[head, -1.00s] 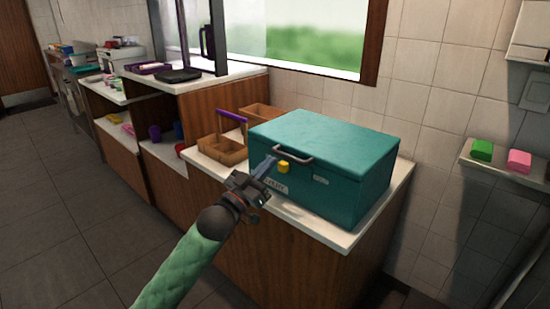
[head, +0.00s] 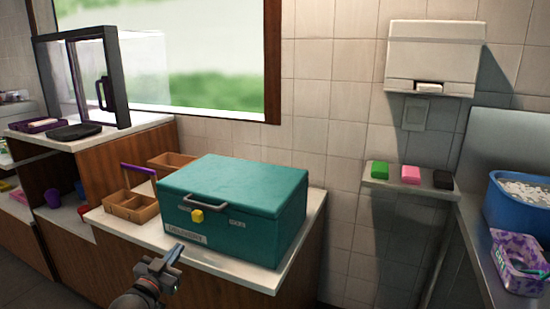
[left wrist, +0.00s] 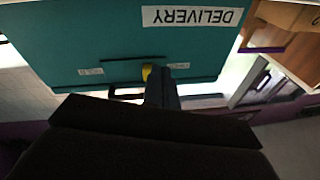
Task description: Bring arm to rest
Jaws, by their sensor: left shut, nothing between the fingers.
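My left gripper (head: 174,255) is shut and empty at the bottom of the head view. It is in front of the teal box and appears apart from it. The teal box (head: 240,185) stands on a white counter (head: 262,277) with its lid closed, a grey handle and a yellow latch (head: 197,216) on its front. In the left wrist view the teal box (left wrist: 110,40) appears upside down with a "DELIVERY" label, and the dark fingers (left wrist: 161,92) reach toward the yellow latch. My right gripper is not in view.
Wooden divided trays (head: 132,206) stand left of the box. A glass-sided case (head: 85,75) is at the back left. A small shelf (head: 405,185) holds green, pink and black blocks. A blue tub (head: 510,213) and a purple patterned container (head: 515,262) are at the right.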

